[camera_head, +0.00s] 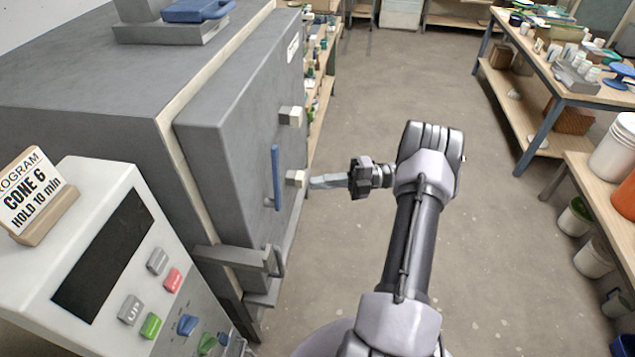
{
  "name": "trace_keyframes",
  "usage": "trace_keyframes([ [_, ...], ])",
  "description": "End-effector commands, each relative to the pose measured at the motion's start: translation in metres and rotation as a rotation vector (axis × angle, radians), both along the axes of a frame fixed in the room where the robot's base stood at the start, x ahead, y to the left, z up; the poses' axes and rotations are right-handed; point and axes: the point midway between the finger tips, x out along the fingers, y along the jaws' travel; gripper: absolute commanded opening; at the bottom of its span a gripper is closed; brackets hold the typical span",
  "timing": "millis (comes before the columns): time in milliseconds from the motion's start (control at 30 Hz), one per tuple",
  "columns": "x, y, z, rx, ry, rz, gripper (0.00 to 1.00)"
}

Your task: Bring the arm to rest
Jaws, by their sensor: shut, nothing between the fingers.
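My arm reaches forward from the bottom of the head view and bends left at its wrist. My gripper (318,182) is shut and empty, pointing left. Its tip is right beside the lower pale block (296,178) on the grey kiln door (235,120); I cannot tell whether they touch. A blue upright handle (276,178) is on the door just left of that block. The door looks shut against the kiln body.
A white control panel (105,255) with coloured buttons stands at lower left, with a program sign (35,192) on top. A latch bracket (240,258) juts out below the door. Tables and buckets (614,145) line the right. The floor (490,240) between is clear.

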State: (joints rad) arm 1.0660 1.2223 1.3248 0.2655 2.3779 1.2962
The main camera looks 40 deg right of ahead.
Motion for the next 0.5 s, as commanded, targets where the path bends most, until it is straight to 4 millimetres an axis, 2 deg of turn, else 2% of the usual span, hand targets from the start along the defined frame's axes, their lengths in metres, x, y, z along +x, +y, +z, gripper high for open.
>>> trace_keyframes([
  [167, 0.000, 0.000, 0.000, 0.000, 0.000, 0.000, 0.00],
  [267, 0.005, 0.015, 0.006, -0.075, -0.037, 0.049, 0.00],
  [367, 0.013, 0.069, 0.025, -0.343, -0.197, 0.233, 0.00],
  [400, 0.011, 0.100, 0.034, -0.486, -0.301, 0.346, 0.00],
  [500, -0.010, 0.175, 0.048, -0.830, -0.624, 0.654, 0.00],
])
